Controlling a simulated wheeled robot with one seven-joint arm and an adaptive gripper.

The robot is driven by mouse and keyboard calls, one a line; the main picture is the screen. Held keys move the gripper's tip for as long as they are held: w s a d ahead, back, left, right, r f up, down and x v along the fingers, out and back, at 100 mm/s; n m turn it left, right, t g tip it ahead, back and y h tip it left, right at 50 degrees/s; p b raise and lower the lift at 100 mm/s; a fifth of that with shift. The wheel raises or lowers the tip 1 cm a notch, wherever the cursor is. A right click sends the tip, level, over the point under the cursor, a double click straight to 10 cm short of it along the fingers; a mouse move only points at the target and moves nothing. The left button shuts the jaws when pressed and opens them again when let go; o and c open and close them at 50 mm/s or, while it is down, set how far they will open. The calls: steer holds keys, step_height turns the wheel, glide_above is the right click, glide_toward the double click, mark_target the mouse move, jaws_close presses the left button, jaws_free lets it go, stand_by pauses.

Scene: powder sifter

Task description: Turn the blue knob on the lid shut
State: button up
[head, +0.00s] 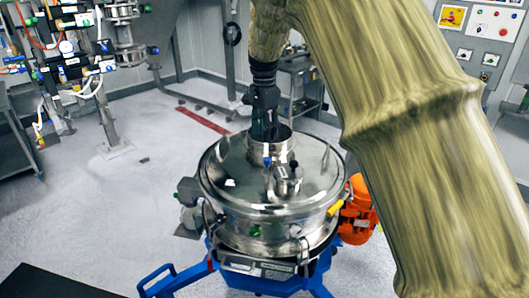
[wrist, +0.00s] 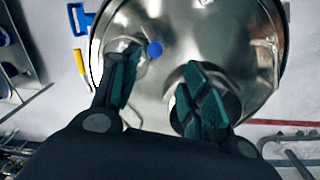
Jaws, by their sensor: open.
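The blue knob (head: 267,162) is a small round piece on the shiny round metal lid (head: 225,165) of the sifter, beside the open neck (head: 283,150). In the wrist view the blue knob (wrist: 155,49) shows between my fingers, nearer the left fingertip, with a gap to the right one. My gripper (head: 266,128) points down over the neck. In the wrist view my gripper (wrist: 164,66) is open, with its green-padded fingers apart and nothing held. Whether the left fingertip touches the knob or only overlaps it in view, I cannot tell.
A smaller capped metal fitting (head: 287,178) stands on the lid. A yellow handle (head: 335,208) and an orange motor (head: 357,212) sit at the right side. The blue frame (head: 180,280) reaches out below. Open floor (head: 90,205) lies to the left.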

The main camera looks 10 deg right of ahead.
mark_target(267, 158)
steer(key=shift+s+f, duration=0.25)
steer(key=shift+f, duration=0.05)
steer(key=f+p, duration=0.1)
steer(key=f, duration=0.1)
steer(key=f+p, duration=0.1)
steer(key=f, duration=0.1)
steer(key=f+p, duration=0.1)
steer(key=f, duration=0.1)
steer(key=shift+s+d+f+p, duration=0.1)
steer(key=shift+d+f+p, duration=0.2)
steer(key=shift+f, duration=0.05)
steer(key=shift+s+a+f+p, duration=0.1)
steer(key=shift+s+f+p, duration=0.1)
steer(key=shift+f, duration=0.25)
steer(key=shift+s+f+p, duration=0.1)
steer(key=shift+f+p, duration=0.1)
steer(key=shift+f, duration=0.25)
steer(key=shift+w+f, duration=0.2)
steer(key=shift+f, duration=0.15)
steer(key=shift+s+r, duration=0.1)
steer(key=shift+c, duration=0.7)
jaws_close()
